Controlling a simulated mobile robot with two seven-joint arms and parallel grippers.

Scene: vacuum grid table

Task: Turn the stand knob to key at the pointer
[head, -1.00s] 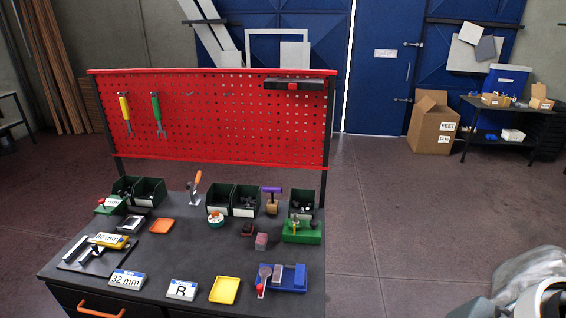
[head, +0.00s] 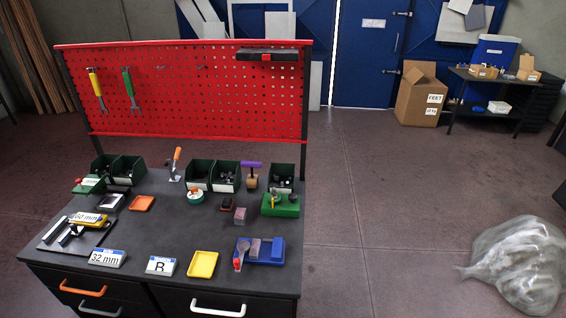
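The work table (head: 120,225) stands at the left, well in front of me. A small round teal-and-white piece (head: 195,196) sits near its middle, in front of the dark green bins. A green block with small upright parts (head: 280,204) stands near the right edge. Which of these is the stand knob, and where its pointer or key mark lies, is too small to tell. Neither of my grippers is in view.
A red pegboard (head: 190,95) rises behind the table. A yellow tray (head: 203,264), a blue holder (head: 262,250) and label cards (head: 161,266) lie near the front edge. A clear plastic bag (head: 520,265) lies on the floor at right. The floor between is open.

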